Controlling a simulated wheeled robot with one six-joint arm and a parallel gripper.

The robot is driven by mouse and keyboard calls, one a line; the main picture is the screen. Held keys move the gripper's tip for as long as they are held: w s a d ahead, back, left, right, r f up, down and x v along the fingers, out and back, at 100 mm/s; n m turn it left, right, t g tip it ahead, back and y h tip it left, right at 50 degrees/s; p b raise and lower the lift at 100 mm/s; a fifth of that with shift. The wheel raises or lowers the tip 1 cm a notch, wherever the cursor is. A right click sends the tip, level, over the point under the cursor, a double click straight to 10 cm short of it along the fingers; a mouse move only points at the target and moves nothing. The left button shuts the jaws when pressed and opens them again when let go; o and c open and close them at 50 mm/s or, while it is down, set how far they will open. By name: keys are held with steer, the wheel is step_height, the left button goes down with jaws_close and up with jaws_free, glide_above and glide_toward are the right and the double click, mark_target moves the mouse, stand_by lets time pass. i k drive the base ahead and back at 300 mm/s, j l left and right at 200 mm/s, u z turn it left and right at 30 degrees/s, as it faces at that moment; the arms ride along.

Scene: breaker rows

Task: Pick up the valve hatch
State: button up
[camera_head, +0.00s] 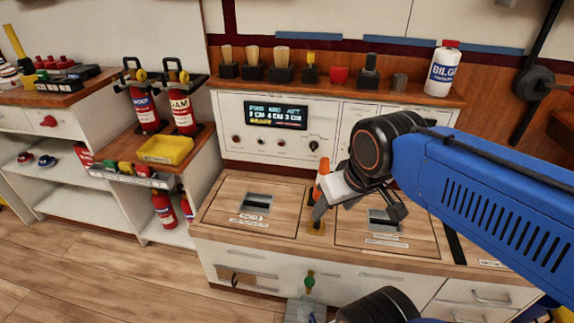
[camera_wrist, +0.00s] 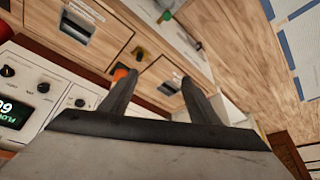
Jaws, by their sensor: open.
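Two light wooden hatch panels with dark recessed grips lie flush in the counter: a left hatch (camera_head: 231,212) and a right hatch (camera_head: 408,242). Their labels are too small to read, so I cannot tell which is the valve hatch. My gripper (camera_head: 357,212) is open and empty, above the counter around the gap between the hatches and the right hatch. The right hatch is partly hidden by my gripper.
An orange handle (camera_head: 322,166) stands close beside my gripper, and a yellow fitting (camera_head: 316,227) sits between the hatches. A control panel (camera_head: 277,117) rises behind. A yellow tray (camera_head: 166,150) and fire extinguishers (camera_head: 184,112) stand left. A white bottle (camera_head: 443,68) is on the shelf.

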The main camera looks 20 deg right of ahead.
mark_target(252, 206)
steer(key=j, duration=1.05)
steer(key=i+j+u, duration=0.1)
steer(key=i+j, duration=0.35)
steer(key=j, duration=0.1)
